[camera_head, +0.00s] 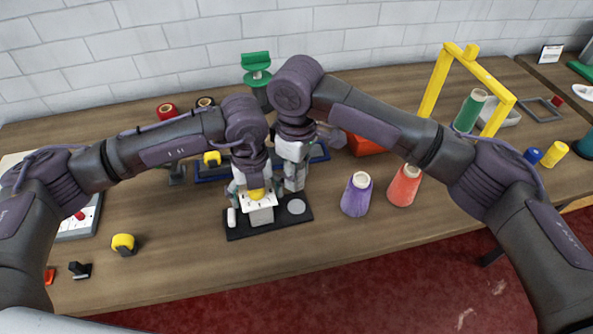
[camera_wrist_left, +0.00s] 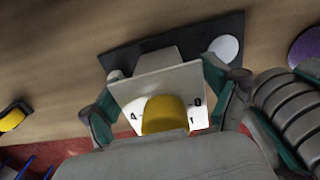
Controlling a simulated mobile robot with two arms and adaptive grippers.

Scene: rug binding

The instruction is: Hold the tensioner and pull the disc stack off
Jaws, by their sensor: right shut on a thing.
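The tensioner stands on a black base (camera_head: 242,233); its pale plate (camera_head: 246,203) bears numbers and a yellow knob (camera_head: 257,194). In the left wrist view the plate (camera_wrist_left: 155,84) and the knob (camera_wrist_left: 165,115) lie between the fingers of my left gripper (camera_wrist_left: 160,105). My right gripper (camera_head: 294,176) is just right of the tensioner, shut on a ribbed grey piece (camera_wrist_left: 283,100) that looks like the disc stack. The piece is apart from the plate and mostly hidden by the gripper in the head view.
A round grey pad (camera_head: 296,206) lies on the base's right end. Purple (camera_head: 356,196) and orange (camera_head: 404,186) cones stand to the right. A yellow-black item (camera_head: 123,244) lies to the left. A yellow frame (camera_head: 436,82) stands at the back right.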

